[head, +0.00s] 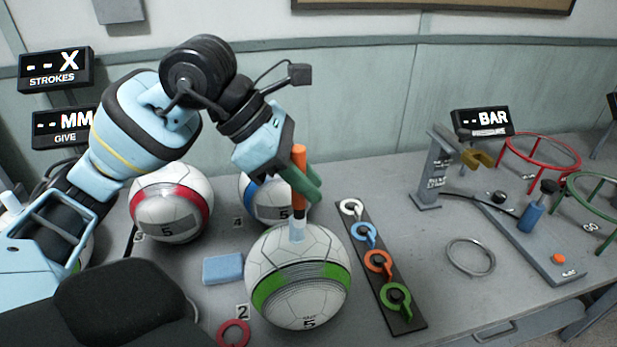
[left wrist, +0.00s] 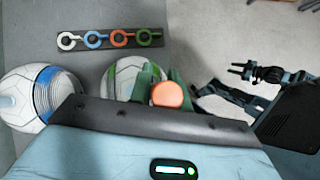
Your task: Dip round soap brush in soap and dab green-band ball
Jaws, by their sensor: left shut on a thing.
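The green-band ball (head: 272,296) sits on the table at front centre, its green band facing forward. In the left wrist view the ball (left wrist: 127,82) is partly hidden by my gripper. My left gripper (head: 303,184) is shut on the brush (head: 299,158), an upright stick with an orange top and a pale lower end. The pale end is at the top of the green-band ball and appears to touch it. The orange top (left wrist: 167,94) shows between the green fingers in the left wrist view. My right gripper (left wrist: 241,70) is small there, away from the table. I cannot identify a soap dish.
A red-band ball (head: 172,203) and a blue-band ball (head: 262,197) stand behind. A blue block (head: 223,269) lies left of the green-band ball. A strip with coloured rings (head: 375,258) lies right. Further right are a metal ring (head: 470,257) and a gauge stand (head: 434,172).

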